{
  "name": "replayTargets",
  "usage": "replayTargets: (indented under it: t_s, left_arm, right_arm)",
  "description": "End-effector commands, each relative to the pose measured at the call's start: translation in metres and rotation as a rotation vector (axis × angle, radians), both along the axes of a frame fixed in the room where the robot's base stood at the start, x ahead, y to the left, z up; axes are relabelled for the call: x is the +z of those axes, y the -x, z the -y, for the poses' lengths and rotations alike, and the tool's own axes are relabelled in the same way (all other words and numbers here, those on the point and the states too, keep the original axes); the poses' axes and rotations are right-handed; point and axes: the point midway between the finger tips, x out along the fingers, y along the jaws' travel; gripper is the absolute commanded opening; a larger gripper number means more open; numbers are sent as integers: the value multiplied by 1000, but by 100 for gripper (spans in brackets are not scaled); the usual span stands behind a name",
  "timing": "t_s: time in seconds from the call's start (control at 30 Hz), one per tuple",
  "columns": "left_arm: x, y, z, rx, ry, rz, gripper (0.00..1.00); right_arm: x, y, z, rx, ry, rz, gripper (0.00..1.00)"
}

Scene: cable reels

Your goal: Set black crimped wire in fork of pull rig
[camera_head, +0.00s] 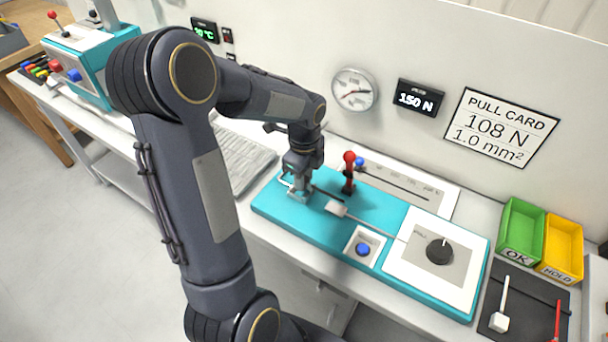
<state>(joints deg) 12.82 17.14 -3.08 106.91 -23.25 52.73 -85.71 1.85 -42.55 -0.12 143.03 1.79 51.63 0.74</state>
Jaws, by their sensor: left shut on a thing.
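The teal pull rig (375,208) lies on the white bench, with a white panel and black knob (440,251) at its right end. A small white block (336,208) sits mid-rig at the end of a thin rod from the panel; I cannot make out its fork slot. My left gripper (299,194) is shut, pointing down low over the rig's left end. A thin black wire (328,194) runs right from its fingertips toward the white block. The gripped end is hidden, and I cannot tell if the wire touches the block. My right gripper is out of view.
A red-knobbed lever (349,172) stands close behind the wire. A blue button (363,249) is at the rig's front. Green (522,232) and yellow (562,248) bins and a dark mat (520,306) with tools are right. A keyboard-like grey tray (243,160) lies left.

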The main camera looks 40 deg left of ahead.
Motion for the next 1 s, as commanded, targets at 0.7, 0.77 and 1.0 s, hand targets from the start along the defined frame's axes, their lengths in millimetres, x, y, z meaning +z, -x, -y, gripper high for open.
replayTargets:
  t_s: [0.7, 0.77, 1.0]
  left_arm:
    - [-12, 0, 0, 0, 0, 0, 4]
    - [-13, 0, 0, 0, 0, 0, 4]
    - [-21, 0, 0, 0, 0, -1, 4]
  right_arm:
    - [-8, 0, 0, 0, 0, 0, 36]
    - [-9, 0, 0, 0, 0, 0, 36]
    - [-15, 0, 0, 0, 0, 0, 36]
